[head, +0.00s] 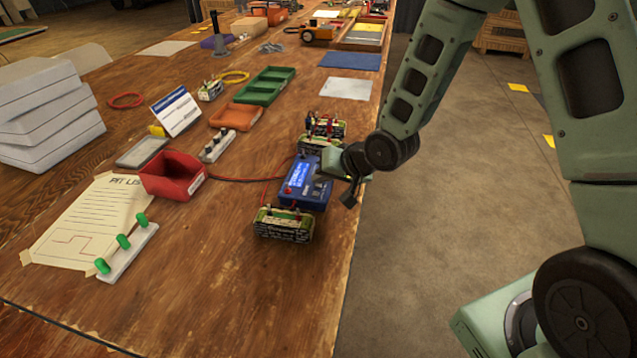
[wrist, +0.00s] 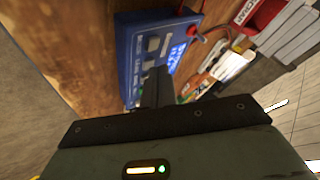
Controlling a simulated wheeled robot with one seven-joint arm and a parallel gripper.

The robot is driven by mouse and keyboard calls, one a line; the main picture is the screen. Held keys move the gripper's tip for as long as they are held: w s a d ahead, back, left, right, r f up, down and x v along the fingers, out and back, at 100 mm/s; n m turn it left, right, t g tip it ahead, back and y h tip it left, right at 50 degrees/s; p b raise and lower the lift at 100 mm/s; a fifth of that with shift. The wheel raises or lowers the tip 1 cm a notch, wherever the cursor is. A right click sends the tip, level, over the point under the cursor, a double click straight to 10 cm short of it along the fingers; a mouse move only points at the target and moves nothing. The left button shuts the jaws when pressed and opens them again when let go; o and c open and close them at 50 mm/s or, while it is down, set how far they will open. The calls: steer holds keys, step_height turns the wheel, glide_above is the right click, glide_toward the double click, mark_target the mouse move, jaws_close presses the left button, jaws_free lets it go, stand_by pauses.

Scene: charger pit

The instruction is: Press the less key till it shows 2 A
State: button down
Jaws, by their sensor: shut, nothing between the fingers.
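The blue charger (head: 313,194) lies near the table's right edge, with a lit blue display (head: 297,173) too small to read. In the wrist view the charger (wrist: 130,38) shows its lit display (wrist: 177,54) and grey keys (wrist: 153,43); I cannot tell which is the less key. My gripper (head: 322,178) is shut and empty, reaching over the charger from the right. In the wrist view its fingertips (wrist: 158,72) are over the key face and hide part of it. I cannot tell whether they touch a key.
A battery pack (head: 284,225) stands just in front of the charger, and others (head: 324,127) stand just behind it. A red cable (head: 240,179) runs left to a red bin (head: 173,176). The table edge drops off to the right.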

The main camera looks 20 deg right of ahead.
mark_target(322, 189)
steer(key=shift+r+p, duration=0.3)
steer(key=shift+r, duration=0.2)
step_height(322, 189, up, 5)
steer(key=p, duration=0.4)
steer(key=shift+r+p, duration=0.1)
steer(key=shift+p, duration=0.3)
stand_by(0.4)
steer(key=s+a+r+n+g+h, duration=0.1)
steer(key=s+a+r+n+g, duration=0.1)
steer(key=s, duration=0.8)
steer(key=s+a+r+n+g+h+p, duration=0.1)
steer(key=s+a+r+n+g, duration=0.1)
steer(key=s+r, duration=0.5)
steer(key=s+a+r+n+g+h+p, duration=0.1)
steer(key=s+r+n, duration=0.4)
steer(key=s, duration=0.8)
steer(key=a+n+g+h, duration=0.1)
steer(key=g, duration=0.1)
steer(key=shift+a+r+g, duration=0.25)
steer(key=shift+a+g, duration=0.1)
steer(key=shift+g, duration=0.05)
